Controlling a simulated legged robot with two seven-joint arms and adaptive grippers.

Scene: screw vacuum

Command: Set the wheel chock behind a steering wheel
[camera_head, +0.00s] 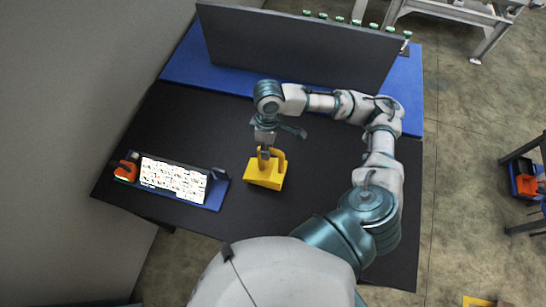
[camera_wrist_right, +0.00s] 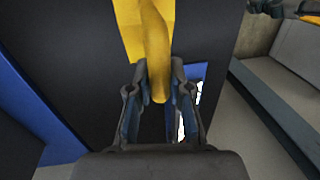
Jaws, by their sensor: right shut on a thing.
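The yellow wheel chock (camera_head: 264,176) is over the middle of the black table, upright, with its raised handle toward my gripper. My right gripper (camera_head: 265,154) comes down from above and is shut on the chock's handle. In the right wrist view the gripper (camera_wrist_right: 158,92) has its two dark fingers on either side of the yellow handle, with part of the chock (camera_wrist_right: 130,28) beyond them. I cannot tell whether the chock touches the table or hangs just above it. I make out no steering wheel in these views. My left gripper is not in view.
A blue tray (camera_head: 218,192) with a white printed sheet (camera_head: 174,180) and an orange item (camera_head: 126,171) lies left on the black table (camera_head: 330,225). A dark upright panel (camera_head: 300,48) stands behind on a blue surface (camera_head: 184,62). The table is clear right of the chock.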

